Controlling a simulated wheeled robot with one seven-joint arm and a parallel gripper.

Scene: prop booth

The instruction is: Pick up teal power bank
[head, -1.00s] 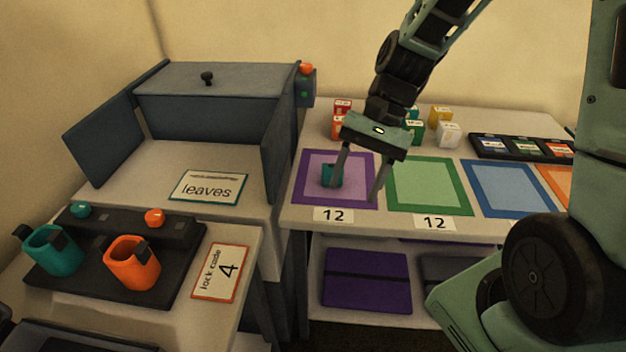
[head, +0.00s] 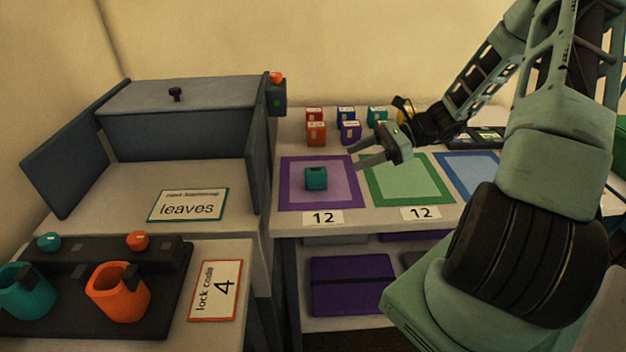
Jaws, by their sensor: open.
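A small teal block (head: 316,178) stands on the purple-bordered mat (head: 291,201); it may be the teal power bank, but no label on it can be read. Another teal block (head: 377,114) with a pale label stands in the back group. My gripper (head: 357,156) is open and empty. Its fingers point left, above the gap between the purple and green mats, right of and apart from the teal block on the mat.
Red, orange, blue and purple blocks (head: 350,132) stand behind the mats. A green mat (head: 376,196) and a blue mat (head: 456,187) lie to the right. A grey open-doored box (head: 178,130) and a black stand with teal and orange cups (head: 118,292) are left.

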